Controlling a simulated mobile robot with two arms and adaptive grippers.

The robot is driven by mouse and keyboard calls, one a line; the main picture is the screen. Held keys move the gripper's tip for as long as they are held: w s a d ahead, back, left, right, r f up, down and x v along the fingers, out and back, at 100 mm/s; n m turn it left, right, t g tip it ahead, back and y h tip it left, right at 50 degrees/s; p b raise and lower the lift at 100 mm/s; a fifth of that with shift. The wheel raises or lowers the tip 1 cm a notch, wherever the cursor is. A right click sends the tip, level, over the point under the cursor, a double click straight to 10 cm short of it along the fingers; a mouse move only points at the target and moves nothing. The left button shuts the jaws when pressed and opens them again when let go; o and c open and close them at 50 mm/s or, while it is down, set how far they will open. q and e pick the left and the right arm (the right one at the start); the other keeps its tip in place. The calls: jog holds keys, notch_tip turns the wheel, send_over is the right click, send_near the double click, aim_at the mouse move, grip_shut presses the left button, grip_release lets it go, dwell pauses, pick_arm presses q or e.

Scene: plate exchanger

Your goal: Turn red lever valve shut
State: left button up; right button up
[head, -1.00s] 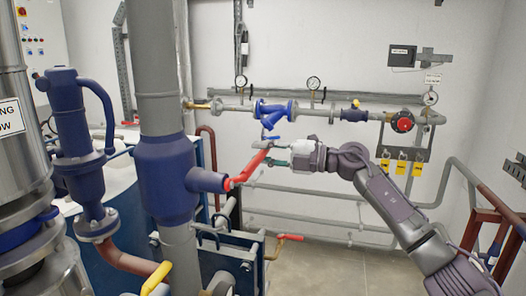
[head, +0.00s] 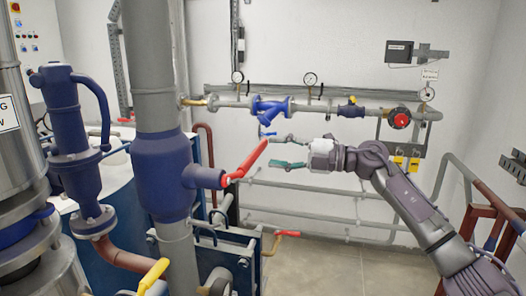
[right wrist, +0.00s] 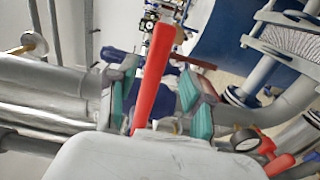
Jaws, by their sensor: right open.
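The red lever (head: 247,160) sits on the stub of a thick blue valve body (head: 170,175) on the vertical grey pipe. It slants up to the right from its pivot. My right gripper (head: 274,151) is open, its teal-padded fingers pointing left, just right of the lever's upper end. In the right wrist view the red lever (right wrist: 154,78) shows between the two finger pads of my right gripper (right wrist: 160,100), with a gap on both sides. I cannot tell how deep it lies between them. My left gripper is not in view.
A horizontal pipe with gauges and a blue strainer (head: 270,108) runs along the back wall. A second red handle (head: 288,233) is below right, and a yellow handle (head: 153,275) is at the bottom. A red round knob (head: 400,120) is at the right. Open floor lies below my right arm.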

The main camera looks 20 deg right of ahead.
jog(key=v, duration=0.7)
jog(key=shift+d+f, duration=0.1)
jog(key=shift+d, duration=0.05)
